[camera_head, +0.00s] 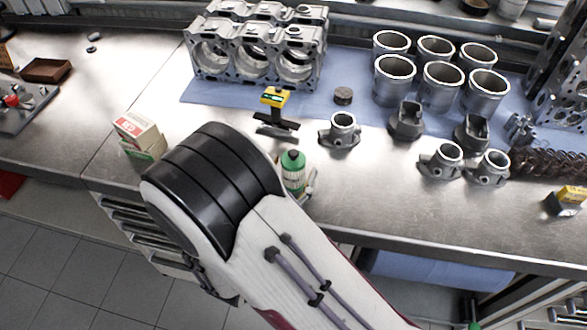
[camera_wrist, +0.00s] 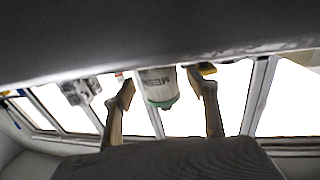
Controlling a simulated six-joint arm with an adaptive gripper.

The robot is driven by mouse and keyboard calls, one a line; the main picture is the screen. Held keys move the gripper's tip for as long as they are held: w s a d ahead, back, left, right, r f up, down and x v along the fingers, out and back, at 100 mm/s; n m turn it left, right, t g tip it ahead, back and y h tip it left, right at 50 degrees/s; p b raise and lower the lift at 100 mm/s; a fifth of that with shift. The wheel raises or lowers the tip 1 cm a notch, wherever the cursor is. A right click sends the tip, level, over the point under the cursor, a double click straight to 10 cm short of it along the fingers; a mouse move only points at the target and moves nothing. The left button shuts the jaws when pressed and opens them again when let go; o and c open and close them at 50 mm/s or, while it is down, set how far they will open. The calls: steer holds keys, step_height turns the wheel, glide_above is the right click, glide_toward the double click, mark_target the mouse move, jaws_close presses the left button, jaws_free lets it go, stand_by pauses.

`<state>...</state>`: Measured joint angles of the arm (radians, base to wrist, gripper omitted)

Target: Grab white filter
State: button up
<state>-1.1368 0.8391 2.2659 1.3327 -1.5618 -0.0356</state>
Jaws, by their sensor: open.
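The white filter with a green top (camera_head: 293,172) stands near the front edge of the metal bench, just right of my arm's dark rounded joint. Its lower part is partly hidden. In the wrist view the white filter (camera_wrist: 158,86), with dark lettering and a green end, shows between the two fingers of my gripper (camera_wrist: 161,84). The fingers are apart, one on each side, with visible gaps to the filter. In the head view my gripper is mostly hidden behind my arm.
Small boxes (camera_head: 138,132) stand left of my arm. A yellow-topped tool (camera_head: 274,101) and a metal housing (camera_head: 341,131) lie behind the filter. An engine block (camera_head: 257,45) and several cylinder liners (camera_head: 440,85) sit on blue cloth.

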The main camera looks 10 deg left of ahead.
mark_target(291, 164)
stand_by(0.3)
steer(key=c, duration=1.3)
steer(key=shift+r, duration=0.15)
steer(key=shift+r, duration=4.8)
